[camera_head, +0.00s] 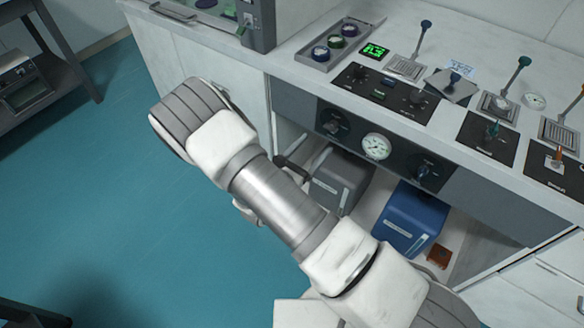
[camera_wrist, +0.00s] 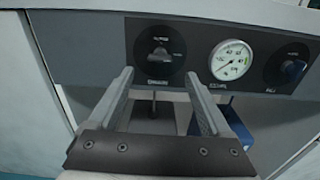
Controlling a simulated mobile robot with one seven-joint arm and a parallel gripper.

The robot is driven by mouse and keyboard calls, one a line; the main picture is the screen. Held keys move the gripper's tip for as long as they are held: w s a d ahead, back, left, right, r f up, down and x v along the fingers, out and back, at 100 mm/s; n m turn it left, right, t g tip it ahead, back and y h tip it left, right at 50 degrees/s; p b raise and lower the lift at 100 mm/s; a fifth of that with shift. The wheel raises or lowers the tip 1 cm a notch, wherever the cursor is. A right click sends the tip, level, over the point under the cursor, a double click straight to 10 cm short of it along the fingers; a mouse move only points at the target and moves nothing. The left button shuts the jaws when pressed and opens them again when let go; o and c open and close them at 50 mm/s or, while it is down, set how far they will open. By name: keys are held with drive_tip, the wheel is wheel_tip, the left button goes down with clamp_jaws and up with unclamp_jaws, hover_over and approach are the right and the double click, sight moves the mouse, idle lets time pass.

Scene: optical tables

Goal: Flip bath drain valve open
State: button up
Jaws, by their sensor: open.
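The drain valve (camera_wrist: 158,56) is a dark knob on a round black plate, labelled as the drain, on the grey front panel. In the head view it is the left knob (camera_head: 335,122) of the panel, left of the dial gauge. My gripper (camera_wrist: 160,78) is open and empty. In the wrist view its two fingers point at the panel, with the tips just below and to either side of the drain knob, apparently not touching it. In the head view my arm mostly hides the gripper. I cannot tell the knob's exact turn angle.
A white dial gauge (camera_head: 375,147) and a blue-handled valve (camera_head: 428,173) sit right of the drain knob. Below the panel are a grey box (camera_head: 342,182) and a blue box (camera_head: 412,220) in an open bay. Levers and switch panels (camera_head: 385,90) stand on the bench top.

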drive_tip(key=v, duration=1)
drive_tip(key=shift+s+a+p, duration=0.2)
drive_tip(key=shift+s+p, duration=0.1)
drive_tip(key=shift+p, duration=0.05)
drive_tip(key=s+d+r+m+g+p, duration=0.3)
drive_tip(key=d+r+m+g, duration=0.45)
drive_tip(key=r, duration=0.35)
drive_tip(key=s+d+r+m+g+p, duration=0.2)
drive_tip(key=d+r+m+g, duration=0.45)
drive_tip(key=r+m, duration=0.3)
drive_tip(key=s+r+m+t+y+p, duration=0.1)
drive_tip(key=s+r+m+y+p, duration=0.1)
drive_tip(key=r, duration=0.5)
drive_tip(key=s+r+m+t+y+p, duration=0.2)
drive_tip(key=s+r+m+y, duration=0.2)
drive_tip(key=r, duration=0.3)
drive_tip(key=s+d+r+m+t+y+p, duration=0.1)
drive_tip(key=s+r+m+t+y+p, duration=0.1)
drive_tip(key=r, duration=0.5)
drive_tip(key=s+m+y, duration=0.1)
drive_tip(key=m+y, duration=0.1)
drive_tip(key=m, duration=0.1)
drive_tip(key=shift+s+m+y, duration=0.3)
drive_tip(key=shift+s, duration=0.1)
